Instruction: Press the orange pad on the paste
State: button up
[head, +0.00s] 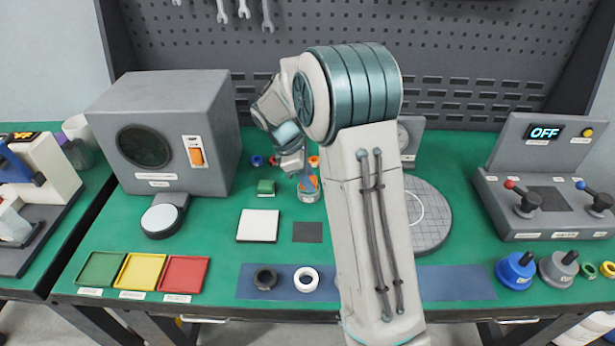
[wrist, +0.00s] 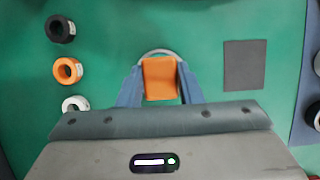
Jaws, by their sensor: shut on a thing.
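The orange pad (wrist: 160,80) is held between the two blue-grey fingers of my gripper (wrist: 161,88) in the wrist view. A round container with a pale rim (wrist: 158,52) shows just behind and under the pad. In the head view my gripper (head: 308,178) points down at this small tin (head: 309,196), with an orange patch of the pad (head: 309,184) at its top. The paste itself is hidden. I cannot tell whether the pad touches it.
A dark square mat (head: 307,232) and a white square plate (head: 258,226) lie in front of the tin. A green block (head: 266,187) stands left of it. Black (wrist: 61,29), orange (wrist: 67,71) and white (wrist: 75,103) rings lie nearby. A grey disc (head: 432,240) is to the right.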

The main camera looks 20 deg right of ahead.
notch_tip(320, 180, up, 7)
jog(key=p, duration=0.6)
dwell(1.0)
